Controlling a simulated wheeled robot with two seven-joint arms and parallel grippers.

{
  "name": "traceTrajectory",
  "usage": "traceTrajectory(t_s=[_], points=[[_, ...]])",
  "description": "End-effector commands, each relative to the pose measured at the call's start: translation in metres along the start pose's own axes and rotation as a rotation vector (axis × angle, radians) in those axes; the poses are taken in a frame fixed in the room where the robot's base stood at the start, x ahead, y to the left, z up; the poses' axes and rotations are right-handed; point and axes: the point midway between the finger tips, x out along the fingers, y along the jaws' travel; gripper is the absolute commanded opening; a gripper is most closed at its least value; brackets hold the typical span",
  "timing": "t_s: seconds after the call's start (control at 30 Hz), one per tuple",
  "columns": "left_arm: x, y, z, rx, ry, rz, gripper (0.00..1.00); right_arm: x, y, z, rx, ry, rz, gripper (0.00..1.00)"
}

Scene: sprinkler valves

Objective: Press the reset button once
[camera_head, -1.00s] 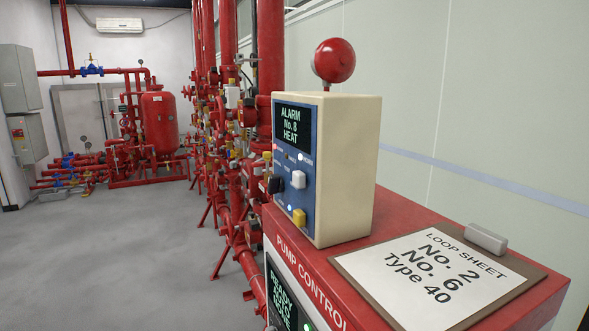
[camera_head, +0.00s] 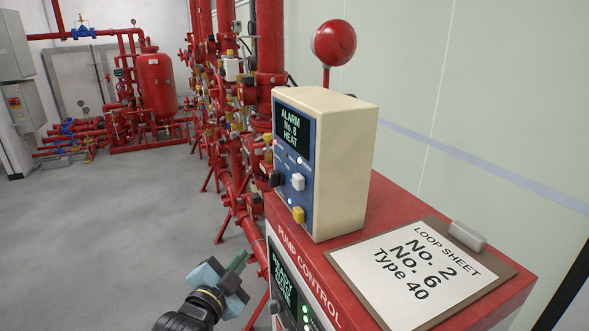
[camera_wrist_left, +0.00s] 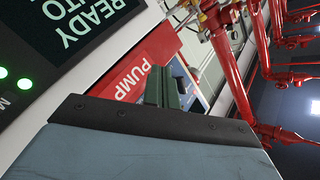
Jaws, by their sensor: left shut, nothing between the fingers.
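The cream alarm box (camera_head: 345,165) stands on the red pump cabinet. Its blue front (camera_head: 300,185) has a screen reading "ALARM No. 8 HEAT", a white button (camera_head: 298,181), a yellow button (camera_head: 298,214) and a black knob (camera_head: 275,179). The small labels are too small to read, so I cannot tell which is the reset button. My left gripper (camera_head: 238,262) is shut and empty, below and left of the box, beside the cabinet front, apart from the buttons. Its shut green fingers (camera_wrist_left: 166,88) show in the left wrist view, with part of the blue front (camera_wrist_left: 193,97) beyond. My right gripper is not in view.
The red pump cabinet (camera_head: 405,204) has a "READY" screen (camera_head: 282,282) and green lights on its front. A loop sheet clipboard (camera_head: 420,270) lies on top. A red ball (camera_head: 334,42) rises behind the box. Red pipes (camera_head: 270,40) stand close behind; the floor at left is open.

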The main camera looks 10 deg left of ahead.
Motion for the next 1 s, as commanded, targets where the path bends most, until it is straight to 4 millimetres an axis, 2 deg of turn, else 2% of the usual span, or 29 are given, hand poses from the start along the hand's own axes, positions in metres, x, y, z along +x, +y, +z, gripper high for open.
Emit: traceTrajectory(t_s=[0.03, 0.1, 0.2, 0.33, 0.53, 0.83, 1.0], points=[[-0.003, -0.029, -0.027, 0.032, 0.043, -0.04, 0.0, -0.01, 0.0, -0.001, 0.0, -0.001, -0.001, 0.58], [-0.008, -0.056, -0.054, 0.073, 0.088, -0.086, 0.0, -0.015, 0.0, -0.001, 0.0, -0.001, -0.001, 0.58], [-0.017, -0.086, -0.085, 0.121, 0.14, -0.14, 0.0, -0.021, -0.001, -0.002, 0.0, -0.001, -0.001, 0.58], [-0.026, -0.108, -0.108, 0.158, 0.178, -0.183, 0.0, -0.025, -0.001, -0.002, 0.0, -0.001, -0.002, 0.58], [-0.03, -0.116, -0.116, 0.175, 0.193, -0.201, 0.0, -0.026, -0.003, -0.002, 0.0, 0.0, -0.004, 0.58], [-0.028, -0.114, -0.116, 0.172, 0.192, -0.199, 0.0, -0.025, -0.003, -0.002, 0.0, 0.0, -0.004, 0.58], [-0.019, -0.107, -0.122, 0.169, 0.191, -0.199, 0.0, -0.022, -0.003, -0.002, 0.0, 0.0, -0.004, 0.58]])
